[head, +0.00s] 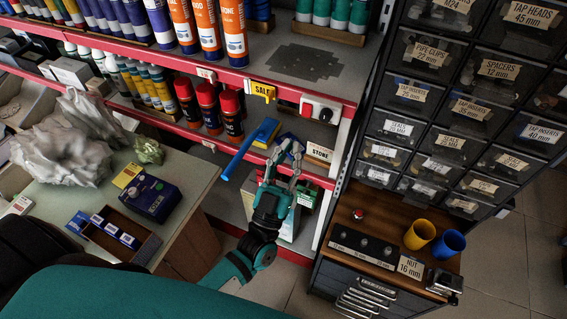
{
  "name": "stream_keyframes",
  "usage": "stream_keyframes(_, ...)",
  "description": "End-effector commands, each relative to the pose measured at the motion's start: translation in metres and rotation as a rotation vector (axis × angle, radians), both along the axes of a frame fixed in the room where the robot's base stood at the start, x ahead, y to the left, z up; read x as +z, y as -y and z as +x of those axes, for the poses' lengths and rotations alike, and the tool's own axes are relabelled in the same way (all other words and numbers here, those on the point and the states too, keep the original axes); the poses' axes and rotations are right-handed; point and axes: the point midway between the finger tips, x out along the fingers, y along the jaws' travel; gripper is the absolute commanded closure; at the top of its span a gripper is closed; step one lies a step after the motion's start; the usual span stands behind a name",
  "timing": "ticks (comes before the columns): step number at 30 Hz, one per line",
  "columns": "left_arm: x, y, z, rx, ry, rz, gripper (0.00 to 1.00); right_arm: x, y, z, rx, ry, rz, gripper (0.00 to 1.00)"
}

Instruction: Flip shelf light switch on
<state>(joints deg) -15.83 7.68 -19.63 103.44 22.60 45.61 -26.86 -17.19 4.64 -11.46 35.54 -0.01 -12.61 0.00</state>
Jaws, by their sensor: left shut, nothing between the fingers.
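A white switch box (321,108) with a red part on its left and a dark round part on its right is fixed to the red front edge of the shelf. I cannot tell from this view whether it is on or off. My left gripper (289,147) reaches up in front of the shelves, its fingers shut and empty. In the picture its tips are below and left of the switch box, apart from it. My right gripper is out of view.
The shelf (350,82) has a yellow SALE tag (262,90) left of the switch. A blue-handled brush (236,160) and red-capped cans (208,108) are on the level below. A drawer cabinet (465,95) stands to the right, a cluttered table (185,168) to the left.

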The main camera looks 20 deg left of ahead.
Motion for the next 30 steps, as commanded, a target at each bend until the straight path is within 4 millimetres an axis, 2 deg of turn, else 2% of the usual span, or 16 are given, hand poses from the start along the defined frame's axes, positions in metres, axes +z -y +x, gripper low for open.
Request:
stream_keyframes(1,0.012,0.000,0.010,0.001,0.002,0.001,1.00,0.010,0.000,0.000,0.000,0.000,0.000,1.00)
stream_keyframes(4,0.024,0.001,0.025,0.001,0.003,0.001,1.00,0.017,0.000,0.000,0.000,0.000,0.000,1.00)
stream_keyframes(7,0.017,0.002,0.042,0.000,-0.001,0.002,1.00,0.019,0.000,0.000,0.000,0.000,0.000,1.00)
stream_keyframes(12,0.013,0.002,0.057,-0.001,-0.001,0.001,1.00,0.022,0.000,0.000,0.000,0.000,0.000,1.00)
stream_keyframes(25,0.011,0.002,0.062,0.000,-0.001,0.000,1.00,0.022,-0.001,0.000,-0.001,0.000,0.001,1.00)
stream_keyframes(30,0.003,0.002,0.066,0.001,0.034,-0.002,1.00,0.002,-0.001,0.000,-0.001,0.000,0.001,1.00)
